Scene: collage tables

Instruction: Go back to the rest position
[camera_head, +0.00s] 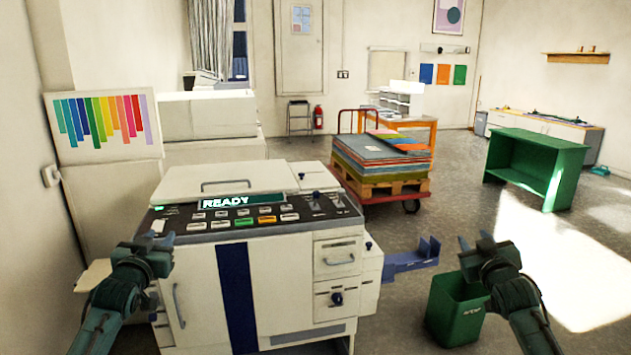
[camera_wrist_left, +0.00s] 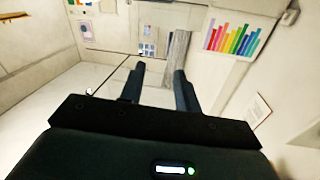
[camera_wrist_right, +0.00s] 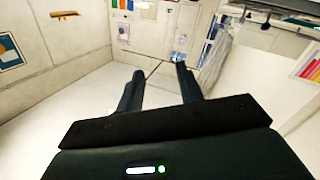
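My left gripper (camera_head: 155,240) is raised at the lower left of the head view, in front of the left end of the printing machine. In the left wrist view its two fingers (camera_wrist_left: 159,70) stand apart with nothing between them. My right gripper (camera_head: 475,241) is raised at the lower right, above and right of the green bin in the picture. In the right wrist view its fingers (camera_wrist_right: 157,75) are also apart and empty. Neither gripper visibly holds anything.
The white machine (camera_head: 200,285), its display reading READY, stands close in front. A green bin (camera_head: 447,320) is on the floor at right. Behind are a cart with stacked coloured sheets (camera_head: 375,152) and a green table (camera_head: 540,150). The floor between them is open.

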